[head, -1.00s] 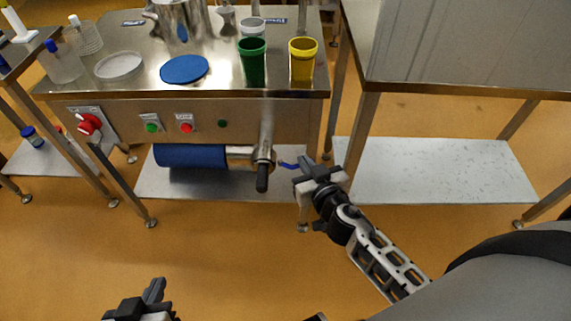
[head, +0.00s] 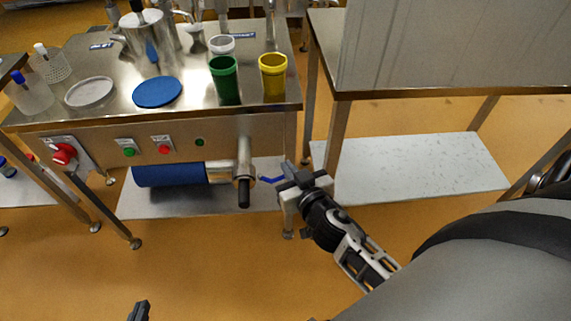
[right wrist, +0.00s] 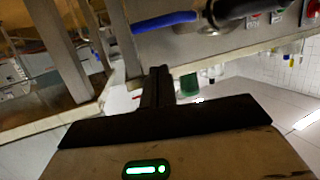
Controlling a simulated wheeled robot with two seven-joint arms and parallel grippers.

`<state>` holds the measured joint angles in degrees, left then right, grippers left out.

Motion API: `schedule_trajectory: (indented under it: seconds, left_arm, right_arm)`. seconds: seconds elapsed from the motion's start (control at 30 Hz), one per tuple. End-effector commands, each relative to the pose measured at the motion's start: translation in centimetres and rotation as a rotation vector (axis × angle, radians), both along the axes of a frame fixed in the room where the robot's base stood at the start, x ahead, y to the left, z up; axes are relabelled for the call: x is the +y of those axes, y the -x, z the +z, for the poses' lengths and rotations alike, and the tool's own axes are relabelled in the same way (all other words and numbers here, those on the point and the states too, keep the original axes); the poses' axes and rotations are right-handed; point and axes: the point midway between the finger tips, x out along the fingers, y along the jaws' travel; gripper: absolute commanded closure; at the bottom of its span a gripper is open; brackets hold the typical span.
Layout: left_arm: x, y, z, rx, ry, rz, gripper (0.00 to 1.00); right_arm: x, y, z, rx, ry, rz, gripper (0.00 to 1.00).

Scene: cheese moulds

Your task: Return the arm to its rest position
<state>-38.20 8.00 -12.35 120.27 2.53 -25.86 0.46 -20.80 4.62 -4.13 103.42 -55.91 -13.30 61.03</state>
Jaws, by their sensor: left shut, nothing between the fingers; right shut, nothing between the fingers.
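My right gripper (head: 287,177) is out in front of the steel machine, low beside its blue cylinder, and it is shut and empty. In the right wrist view its closed fingers (right wrist: 158,87) show in the middle, with nothing between them. My left gripper (head: 139,311) shows only as a dark fingertip at the bottom edge of the head view, over bare floor, apart from everything. The rest of my left arm is out of view.
The steel machine (head: 75,120) carries a green cup (head: 226,82), a yellow cup (head: 273,76), a blue disc (head: 157,92) and a white disc (head: 90,93). A blue cylinder (head: 168,174) and black handle (head: 244,194) jut out below. A steel table (head: 440,93) stands right. Orange floor is clear in front.

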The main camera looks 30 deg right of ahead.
Motion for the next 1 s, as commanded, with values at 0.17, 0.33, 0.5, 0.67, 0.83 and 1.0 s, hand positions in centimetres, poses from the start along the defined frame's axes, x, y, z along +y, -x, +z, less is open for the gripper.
schedule_trajectory:
  seconds: [0.17,0.33,0.5,0.67,0.83,1.0]
  left_arm:
    - [-0.1,0.1,-0.5,0.004,0.006,-0.002,1.0]
    - [-0.1,0.2,-0.5,0.002,0.009,-0.002,1.0]
    - [-0.2,0.2,-0.4,0.002,0.012,-0.002,1.0]
    - [-0.2,0.2,-0.2,-0.001,0.013,-0.002,1.0]
    - [-0.2,0.2,-0.2,-0.001,0.013,-0.002,1.0]
    - [-0.2,0.2,-0.2,-0.001,0.013,-0.002,1.0]
  right_arm:
    - [0.4,3.5,0.8,-0.001,-0.004,0.0,1.0]
    - [0.6,5.6,1.4,-0.003,-0.002,0.0,1.0]
    - [0.6,6.3,1.8,-0.005,0.0,0.001,1.0]
    - [0.6,6.3,1.8,-0.005,0.0,0.001,1.0]
    - [1.3,6.8,1.3,0.031,-0.006,0.016,1.0]
    - [4.0,8.5,-0.5,0.165,-0.024,0.107,1.0]
